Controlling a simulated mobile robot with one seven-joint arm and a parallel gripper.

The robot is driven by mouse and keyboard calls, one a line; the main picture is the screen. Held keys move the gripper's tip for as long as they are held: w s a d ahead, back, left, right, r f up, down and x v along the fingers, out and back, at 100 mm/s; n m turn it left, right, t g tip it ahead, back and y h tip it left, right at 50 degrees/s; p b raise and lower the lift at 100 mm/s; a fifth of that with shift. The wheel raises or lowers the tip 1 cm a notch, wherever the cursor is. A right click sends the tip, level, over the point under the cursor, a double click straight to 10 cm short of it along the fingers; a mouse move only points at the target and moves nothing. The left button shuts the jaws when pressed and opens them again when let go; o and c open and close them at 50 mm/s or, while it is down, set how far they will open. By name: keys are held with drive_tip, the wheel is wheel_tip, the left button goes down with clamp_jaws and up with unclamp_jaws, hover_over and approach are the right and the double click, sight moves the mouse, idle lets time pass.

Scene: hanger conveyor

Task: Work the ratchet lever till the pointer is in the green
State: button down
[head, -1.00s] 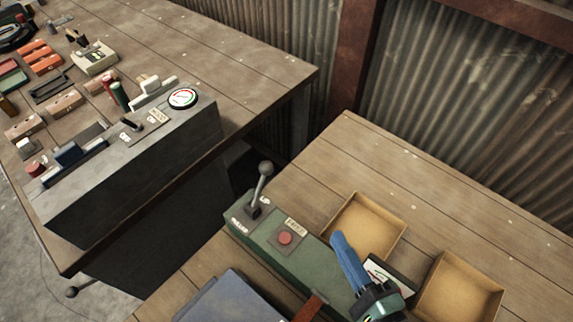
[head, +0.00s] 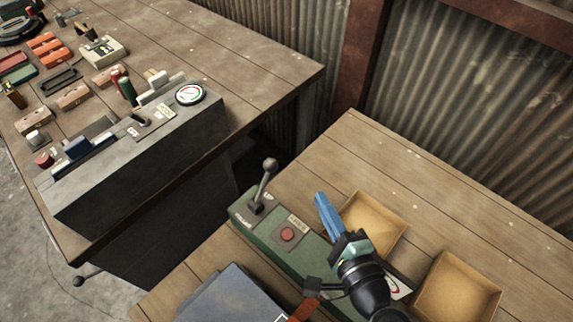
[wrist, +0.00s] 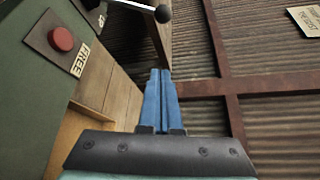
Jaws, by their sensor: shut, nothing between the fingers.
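The lever (head: 266,183) is a grey rod with a ball knob, standing up and leaning slightly right from the far end of a green box (head: 262,236). Its knob (wrist: 162,14) shows at the top of the wrist view, beyond my fingertips. My gripper (head: 320,197) has blue fingers, shut and empty, raised right of the lever and apart from it. The closed fingertips (wrist: 160,72) also show in the wrist view. A white dial (head: 398,288) on the near end of the green box is mostly hidden by my wrist, so its pointer cannot be read.
A red button (head: 288,235) sits on the green box between lever and dial. Two shallow tan trays (head: 405,233) (head: 417,300) lie right of the box. A grey console (head: 150,165) with another round gauge (head: 190,93) stands on the left bench.

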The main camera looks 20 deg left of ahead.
sight(265, 182)
drive_tip(key=x, duration=1.2)
drive_tip(key=s+a+p, duration=0.1)
drive_tip(key=s+a+r+p, duration=0.1)
drive_tip(key=s, duration=0.1)
drive_tip(key=shift+s+r+p, duration=0.15)
drive_tip(key=shift+p, duration=0.15)
drive_tip(key=shift+b, duration=0.45)
